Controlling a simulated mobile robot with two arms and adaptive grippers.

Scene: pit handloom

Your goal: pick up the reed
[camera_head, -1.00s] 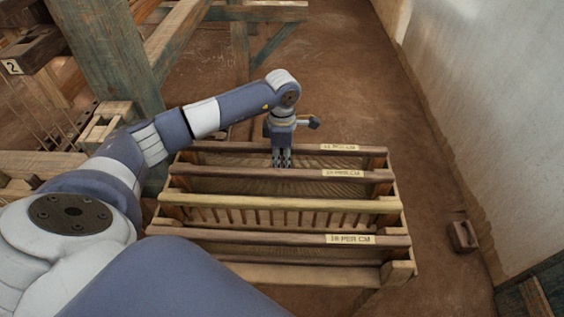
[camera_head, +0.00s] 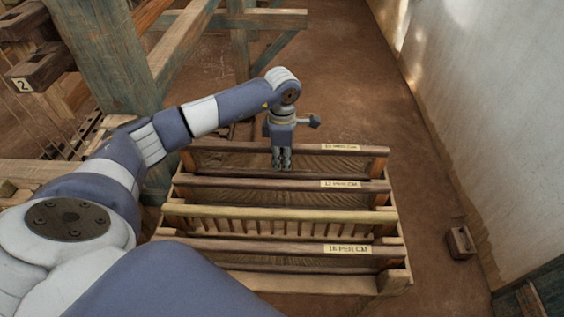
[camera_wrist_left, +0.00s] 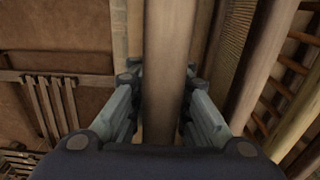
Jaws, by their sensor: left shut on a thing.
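A wooden rack (camera_head: 398,278) holds several reeds, long brown wooden bars with pale labels, lying crosswise. The back reed (camera_head: 230,146) has a label whose number is too blurred to read. My left gripper (camera_head: 282,166) is over its middle, one finger on each side of its top bar. The wrist view shows this bar (camera_wrist_left: 168,40) running between the closed fingers of the left gripper (camera_wrist_left: 163,80). The reed looks slightly raised above the others. The fingers hide part of it. My right gripper is out of view.
In front stand a second labelled reed (camera_head: 240,182), a plain yellowish bar (camera_head: 250,213) and a reed marked 16 per cm (camera_head: 250,246). Loom timbers (camera_head: 105,60) rise at left. A white wall (camera_head: 490,120) stands right, with a small block (camera_head: 461,242) on the floor.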

